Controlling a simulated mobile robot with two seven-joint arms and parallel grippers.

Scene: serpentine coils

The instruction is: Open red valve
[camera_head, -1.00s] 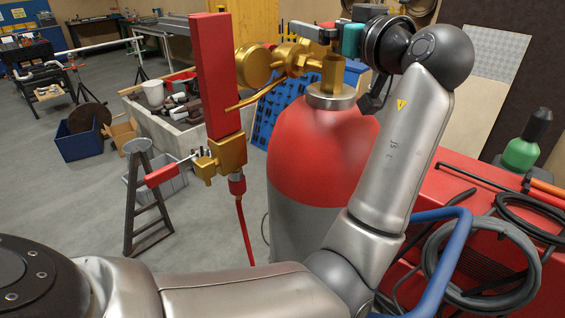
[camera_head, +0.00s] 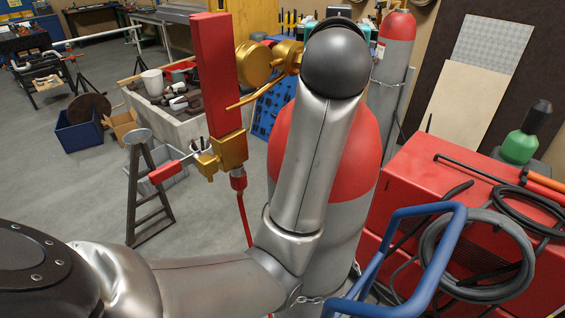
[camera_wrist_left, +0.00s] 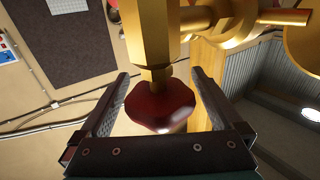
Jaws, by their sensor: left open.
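The dark red faceted valve knob (camera_wrist_left: 161,103) sits on the end of a brass stem in the left wrist view. My left gripper (camera_wrist_left: 161,74) is open, with one finger on each side of the knob. I see no clear contact between fingers and knob. In the head view, my arm hides the knob and nearly all of the gripper. The red-topped gas cylinder (camera_head: 358,165) stands behind that arm. Brass regulator parts (camera_head: 255,63) show left of the arm. My right gripper is in neither view.
A tall red block (camera_head: 214,75) with a brass fitting (camera_head: 228,152) and a red hose is left of the cylinder. A red cabinet (camera_head: 440,210), blue tubular frame (camera_head: 400,235) and coiled dark hose (camera_head: 435,258) are at right. A stool (camera_head: 140,134) stands on open floor at left.

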